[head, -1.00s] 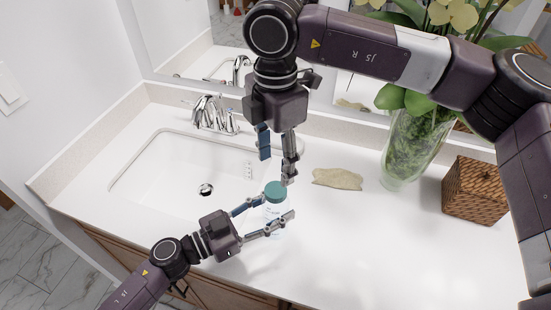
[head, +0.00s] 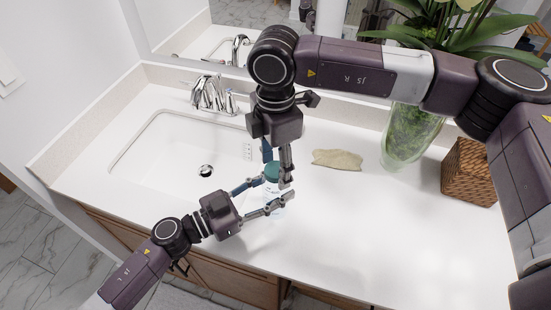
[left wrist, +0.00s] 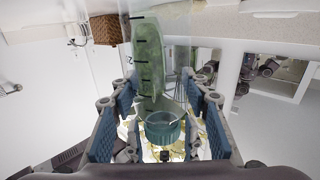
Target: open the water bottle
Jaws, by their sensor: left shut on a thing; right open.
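The water bottle (head: 273,208) is clear with a teal cap (head: 272,172) and stands upright at the counter's front edge, right of the sink. Its clear, marked body (left wrist: 160,50) and cap (left wrist: 162,130) also show in the left wrist view. My left gripper (head: 276,191) comes in from the lower left and is shut on the bottle's body. My right gripper (head: 278,168) points down from above, open, with its fingers on either side of the cap. The cap is partly hidden by a right finger, and I cannot tell whether either finger touches it.
A white sink (head: 150,150) with a chrome faucet (head: 212,95) lies to the left. A beige flat object (head: 337,160) lies right of the bottle. A glass vase (head: 408,140) and a woven box (head: 468,175) stand farther right. The front right counter is clear.

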